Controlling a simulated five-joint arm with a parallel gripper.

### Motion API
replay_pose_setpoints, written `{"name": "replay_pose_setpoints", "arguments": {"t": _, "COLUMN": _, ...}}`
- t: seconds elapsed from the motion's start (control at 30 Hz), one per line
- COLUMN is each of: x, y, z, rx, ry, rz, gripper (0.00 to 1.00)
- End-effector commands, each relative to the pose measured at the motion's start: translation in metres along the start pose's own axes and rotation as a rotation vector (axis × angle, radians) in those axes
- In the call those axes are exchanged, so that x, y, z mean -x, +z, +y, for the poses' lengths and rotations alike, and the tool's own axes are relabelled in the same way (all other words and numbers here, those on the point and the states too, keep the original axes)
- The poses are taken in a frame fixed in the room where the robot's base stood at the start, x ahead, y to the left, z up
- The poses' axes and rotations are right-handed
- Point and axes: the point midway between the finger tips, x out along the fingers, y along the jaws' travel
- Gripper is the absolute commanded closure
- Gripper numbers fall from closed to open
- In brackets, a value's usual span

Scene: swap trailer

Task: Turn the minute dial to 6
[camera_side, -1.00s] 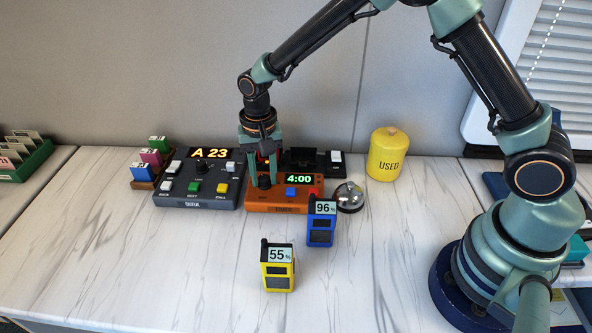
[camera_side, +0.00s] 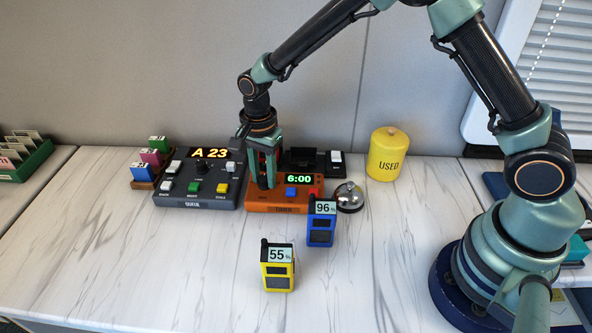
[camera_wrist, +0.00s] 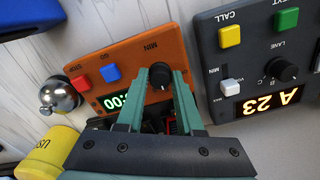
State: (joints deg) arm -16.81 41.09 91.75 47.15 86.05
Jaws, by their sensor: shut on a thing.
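The orange timer box (camera_side: 257,201) stands near the back of the table, and its green display (camera_side: 299,179) reads 6:00. The timer also shows in the wrist view (camera_wrist: 135,50), with the label MIN beside its black minute dial (camera_wrist: 160,75). My gripper (camera_side: 264,184) points down over the left part of the timer and is shut on the minute dial. In the wrist view my gripper (camera_wrist: 163,80) has a finger on either side of the dial. The fingers hide part of the display there.
The dark console (camera_side: 192,190) showing A 23 stands close on the left. The blue 96% device (camera_side: 321,232), the bell (camera_side: 348,196) and the yellow USED canister (camera_side: 387,155) are on the right. The yellow 55% device (camera_side: 277,273) stands in front. The front left table is clear.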

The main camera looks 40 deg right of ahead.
Motion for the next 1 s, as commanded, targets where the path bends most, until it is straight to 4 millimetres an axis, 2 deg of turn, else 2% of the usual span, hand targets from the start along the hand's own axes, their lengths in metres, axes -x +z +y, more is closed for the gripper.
{"name": "replay_pose_setpoints", "arguments": {"t": 0.47, "x": 0.0028, "y": -0.0014, "z": -0.0004, "rx": -0.017, "ry": 0.0, "rz": 0.0, "gripper": 1.0}}
{"name": "replay_pose_setpoints", "arguments": {"t": 0.5, "x": 0.0029, "y": -0.0014, "z": -0.0004, "rx": -0.017, "ry": 0.0, "rz": 0.0, "gripper": 0.53}}
{"name": "replay_pose_setpoints", "arguments": {"t": 0.53, "x": 0.0028, "y": -0.0014, "z": -0.0004, "rx": -0.017, "ry": -0.001, "rz": 0.0, "gripper": 0.41}}
{"name": "replay_pose_setpoints", "arguments": {"t": 0.57, "x": 0.0027, "y": -0.0013, "z": -0.0004, "rx": -0.016, "ry": -0.001, "rz": 0.0, "gripper": 0.35}}
{"name": "replay_pose_setpoints", "arguments": {"t": 0.87, "x": 0.0015, "y": -0.0005, "z": -0.0001, "rx": -0.014, "ry": 0.0, "rz": 0.0, "gripper": 0.35}}
{"name": "replay_pose_setpoints", "arguments": {"t": 1.0, "x": 0.0102, "y": -0.0005, "z": -0.0009, "rx": -0.014, "ry": -0.003, "rz": 0.0, "gripper": 0.35}}
